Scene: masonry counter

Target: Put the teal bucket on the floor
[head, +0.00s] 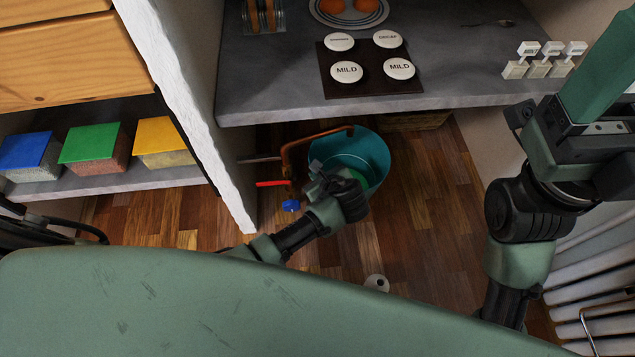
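The teal bucket (376,148) shows in the head view below the front edge of the counter, over the wooden floor (432,217). I look down into its open top. Its bottom and any contact with the floor are hidden. My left gripper (335,180) is at the bucket's near left side, overlapping its rim in the picture. My wrist covers the fingertips, so I cannot tell whether they grip the bucket.
The grey counter (470,70) holds a dark board (373,84) with several white lids. Left of the bucket are a brown curved bar (288,160), a red object (272,183) and a blue object (290,205). A white wall end (190,95) stands left. Floor right of the bucket is clear.

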